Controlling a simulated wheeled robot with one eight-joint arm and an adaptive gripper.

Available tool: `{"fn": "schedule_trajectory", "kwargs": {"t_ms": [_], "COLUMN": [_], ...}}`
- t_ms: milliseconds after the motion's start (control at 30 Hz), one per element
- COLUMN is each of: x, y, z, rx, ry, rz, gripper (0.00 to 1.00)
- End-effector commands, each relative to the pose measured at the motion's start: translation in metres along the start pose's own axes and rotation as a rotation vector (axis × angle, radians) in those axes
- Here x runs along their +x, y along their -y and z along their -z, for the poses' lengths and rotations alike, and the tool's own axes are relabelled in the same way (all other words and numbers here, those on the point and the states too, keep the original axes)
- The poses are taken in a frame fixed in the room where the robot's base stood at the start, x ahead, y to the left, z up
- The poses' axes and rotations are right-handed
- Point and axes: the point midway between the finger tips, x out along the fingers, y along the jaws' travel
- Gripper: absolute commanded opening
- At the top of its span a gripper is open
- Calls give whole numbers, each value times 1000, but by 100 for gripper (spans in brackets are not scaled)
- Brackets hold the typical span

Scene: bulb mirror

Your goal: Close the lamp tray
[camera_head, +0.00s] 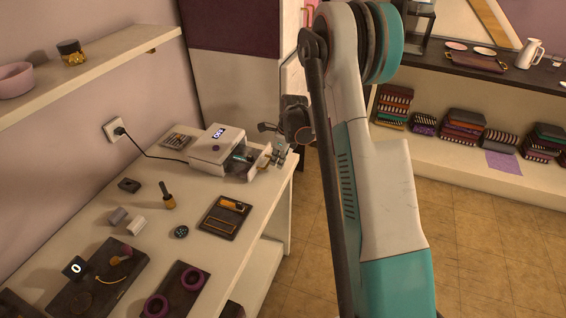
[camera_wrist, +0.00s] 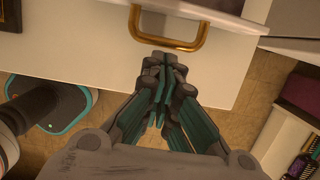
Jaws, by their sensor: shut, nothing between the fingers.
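The white lamp device (camera_head: 215,147) with a lit display stands at the back right of the table. Its lamp tray (camera_head: 259,161) sticks out to the right, toward the table's end, so it stands open. In the wrist view the tray's pale front (camera_wrist: 231,22) shows at the top, with a gold handle (camera_wrist: 168,43) on it. My gripper (camera_wrist: 165,62) is shut and empty, its tips just short of the handle. I cannot tell whether they touch it. In the head view my gripper (camera_head: 279,149) is small, close by the tray's front. The tray's inside is mostly hidden.
The white table (camera_head: 190,240) holds a dark tray (camera_head: 221,217), a small brush-like tool (camera_head: 167,197) and purple rings (camera_head: 158,305). A black cord runs from the device to a wall socket (camera_head: 115,129). Floor (camera_head: 450,220) is open right of the table.

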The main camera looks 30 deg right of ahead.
Motion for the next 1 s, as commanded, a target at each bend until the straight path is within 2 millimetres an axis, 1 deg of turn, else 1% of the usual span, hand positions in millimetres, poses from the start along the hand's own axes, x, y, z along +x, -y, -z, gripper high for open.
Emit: {"fn": "schedule_trajectory", "kwargs": {"t_ms": [267,367,467,600,733,833,900,1000], "x": [0,1,5,14,21,24,25,25], "y": [0,0,-1,-2,-2,-3,-3,-3], "z": [-1,-5,-21,-58,-86,-100,-104,-106], "rx": [0,-1,-3,-5,-3,-2,-1,0], "ry": [0,0,0,1,0,0,-1,-1], "rz": [0,0,-1,-1,-2,-2,-1,-1], "gripper": [0,0,0,0,0,0,0,0]}}
